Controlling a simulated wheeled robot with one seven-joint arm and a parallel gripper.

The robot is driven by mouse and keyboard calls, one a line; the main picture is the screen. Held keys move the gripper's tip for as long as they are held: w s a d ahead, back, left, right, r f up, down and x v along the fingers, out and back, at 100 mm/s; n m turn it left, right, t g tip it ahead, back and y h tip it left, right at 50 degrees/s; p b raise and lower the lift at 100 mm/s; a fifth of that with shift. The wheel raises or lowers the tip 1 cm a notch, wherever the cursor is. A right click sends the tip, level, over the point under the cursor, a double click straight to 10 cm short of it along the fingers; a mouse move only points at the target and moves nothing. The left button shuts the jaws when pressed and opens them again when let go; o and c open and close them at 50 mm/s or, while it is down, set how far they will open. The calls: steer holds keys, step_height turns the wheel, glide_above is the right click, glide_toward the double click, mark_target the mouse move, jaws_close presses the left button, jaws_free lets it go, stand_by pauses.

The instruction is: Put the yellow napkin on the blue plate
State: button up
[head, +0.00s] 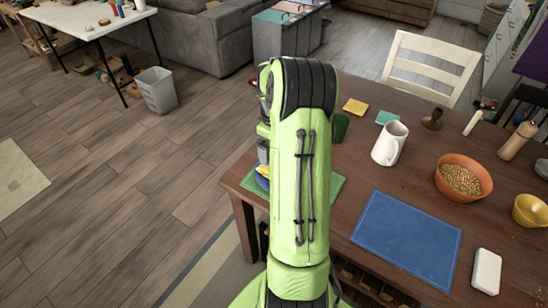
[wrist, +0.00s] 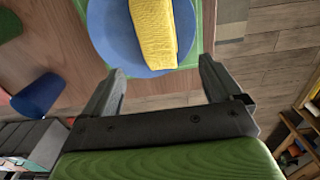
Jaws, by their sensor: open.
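The yellow napkin (wrist: 153,30) lies on the blue plate (wrist: 108,32) in the wrist view, a folded strip near the middle with one end toward the plate's near edge. The plate rests on a green mat (wrist: 208,30). My gripper (wrist: 162,68) is open, its two fingers apart with nothing between them, just off the plate's near edge. In the head view my arm hides most of the plate (head: 261,184); a bit of the yellow napkin (head: 263,171) shows beside the arm.
On the wooden table are a dark green cup (head: 340,127), a white pitcher (head: 390,143), an orange bowl (head: 463,177), a blue placemat (head: 408,238) and a yellow square (head: 355,107). A white chair (head: 431,67) stands behind. Floor is open left of the table.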

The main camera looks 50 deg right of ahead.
steer(key=a+r+t+h, duration=0.2)
steer(key=a+r, duration=1.3)
steer(key=a, duration=0.2)
steer(key=s+a+r+m+t+y, duration=0.1)
steer(key=s+a+t+y, duration=0.1)
steer(key=s+a, duration=1.1)
steer(key=shift+s+a+r+t, duration=0.2)
steer(key=shift+a+r+t, duration=0.2)
steer(key=shift+a+t, duration=0.4)
steer(key=shift+r, duration=0.15)
